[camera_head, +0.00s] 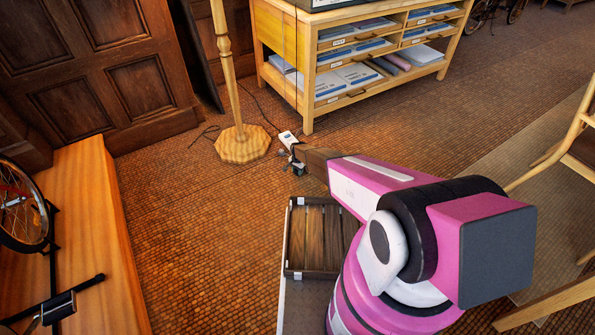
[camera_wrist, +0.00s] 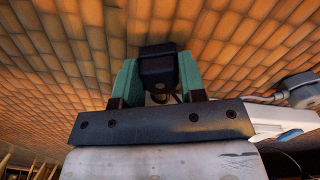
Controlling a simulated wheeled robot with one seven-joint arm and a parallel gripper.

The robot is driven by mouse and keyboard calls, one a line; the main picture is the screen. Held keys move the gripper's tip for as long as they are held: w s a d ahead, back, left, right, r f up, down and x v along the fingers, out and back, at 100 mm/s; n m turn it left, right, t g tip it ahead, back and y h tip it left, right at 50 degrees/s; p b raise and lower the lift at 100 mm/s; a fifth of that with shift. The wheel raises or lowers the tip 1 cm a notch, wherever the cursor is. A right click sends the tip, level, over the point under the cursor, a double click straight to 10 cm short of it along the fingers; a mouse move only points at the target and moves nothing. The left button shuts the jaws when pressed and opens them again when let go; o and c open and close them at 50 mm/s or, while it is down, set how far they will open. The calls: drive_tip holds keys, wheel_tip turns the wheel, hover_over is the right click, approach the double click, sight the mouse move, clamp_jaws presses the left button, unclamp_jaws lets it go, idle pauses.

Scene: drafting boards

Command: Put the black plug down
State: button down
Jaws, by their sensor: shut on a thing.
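My gripper (camera_wrist: 158,82) is shut on the black plug (camera_wrist: 158,64), with one green finger on each side of it. The plug's dark, blocky body shows between the fingers in the wrist view, with the brick-patterned floor behind it. In the head view my gripper (camera_head: 291,161) is low near the floor, just below a white socket block (camera_head: 287,138). The plug is too small there to make out clearly. I cannot tell whether the plug touches the floor.
A wooden lamp stand (camera_head: 241,143) with a loose dark cord beside it stands left of my gripper. A wooden shelf unit (camera_head: 307,100) with papers is behind. A slatted wooden tray (camera_head: 288,270) lies nearer. Open floor (camera_head: 200,240) spreads to the left.

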drive_tip(key=c, duration=0.7)
unclamp_jaws()
drive_tip(key=shift+r, duration=0.5)
wheel_tip(320, 180, up, 11)
drive_tip(key=s+d+r+n, duration=0.2)
drive_tip(key=s+d+r, duration=0.5)
drive_tip(key=s+r, duration=0.4)
drive_tip(key=s+d+r+n, duration=0.2)
drive_tip(key=s+d+r, duration=0.6)
drive_tip(key=r, duration=0.9)
drive_tip(key=s+d+r+n, duration=0.2)
drive_tip(key=s+d+r, duration=0.6)
drive_tip(key=s+r, duration=0.6)
drive_tip(key=shift+s+d+n, duration=0.25)
drive_tip(key=shift+s+n, duration=0.05)
drive_tip(key=shift+s, duration=0.2)
